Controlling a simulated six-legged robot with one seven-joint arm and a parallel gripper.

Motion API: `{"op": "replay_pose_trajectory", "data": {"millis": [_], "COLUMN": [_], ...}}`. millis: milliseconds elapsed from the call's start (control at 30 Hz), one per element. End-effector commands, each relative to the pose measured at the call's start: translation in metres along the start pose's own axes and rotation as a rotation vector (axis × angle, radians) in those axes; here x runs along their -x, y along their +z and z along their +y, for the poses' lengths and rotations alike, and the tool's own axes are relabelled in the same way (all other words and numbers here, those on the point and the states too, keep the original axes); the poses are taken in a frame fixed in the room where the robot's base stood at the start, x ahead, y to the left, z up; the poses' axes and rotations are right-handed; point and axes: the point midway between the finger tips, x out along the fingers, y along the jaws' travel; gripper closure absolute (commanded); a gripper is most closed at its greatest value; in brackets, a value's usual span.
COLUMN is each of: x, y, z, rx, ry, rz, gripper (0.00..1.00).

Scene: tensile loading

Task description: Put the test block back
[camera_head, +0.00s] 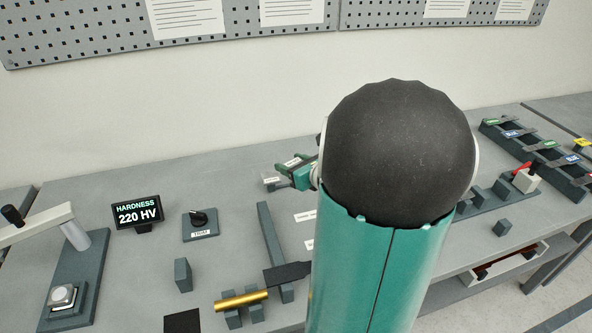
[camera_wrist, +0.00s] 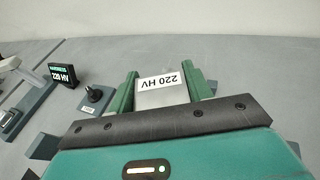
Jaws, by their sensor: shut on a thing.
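The test block (camera_wrist: 158,94) is a pale grey block with a white label that reads 220 HV, upside down in the wrist view. My gripper (camera_wrist: 161,84) has its two green fingers closed on the block's sides. In the head view my gripper (camera_head: 296,172) shows beyond my large arm joint, above the rear of the bench. My arm hides part of it there. The hardness display (camera_head: 138,212) at the left reads 220 HV.
A lever tester (camera_head: 75,262) stands at far left, beside a knob plate (camera_head: 200,223) and a small dark post (camera_head: 183,275). A brass cylinder (camera_head: 240,300) rests on dark supports in front. A long dark bar (camera_head: 272,240) lies behind it. A slotted rack (camera_head: 540,152) is at right.

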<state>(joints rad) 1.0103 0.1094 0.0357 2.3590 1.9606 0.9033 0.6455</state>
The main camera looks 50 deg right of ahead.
Motion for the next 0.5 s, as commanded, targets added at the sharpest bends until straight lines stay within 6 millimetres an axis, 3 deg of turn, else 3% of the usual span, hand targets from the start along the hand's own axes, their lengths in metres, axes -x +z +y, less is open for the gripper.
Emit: {"op": "replay_pose_trajectory", "data": {"millis": [167, 500], "x": [-0.010, -0.064], "y": [-0.005, -0.021], "z": [-0.013, -0.059], "rx": [-0.004, -0.004], "ry": [-0.002, -0.001], "rz": [0.001, 0.000], "gripper": [0.84, 0.84]}}
